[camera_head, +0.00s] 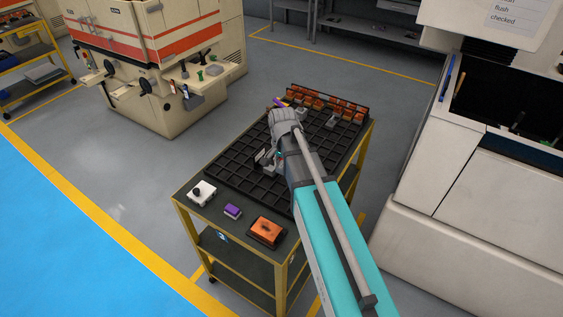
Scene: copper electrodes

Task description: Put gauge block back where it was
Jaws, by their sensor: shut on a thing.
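My gripper (267,160) is over the middle of the black gridded tray (222,168), below my grey wrist. It is shut on a small pale piece, which looks like the gauge block (261,154). Fingers and wrist hide much of the piece, and I cannot tell whether it touches the tray. The tray lies on a cart with a dark top and yellow frame. Many tray compartments at left and front are empty.
Several orange copper electrodes (345,108) stand along the tray's far side, with a grey piece (331,121) nearby. Machines stand around.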

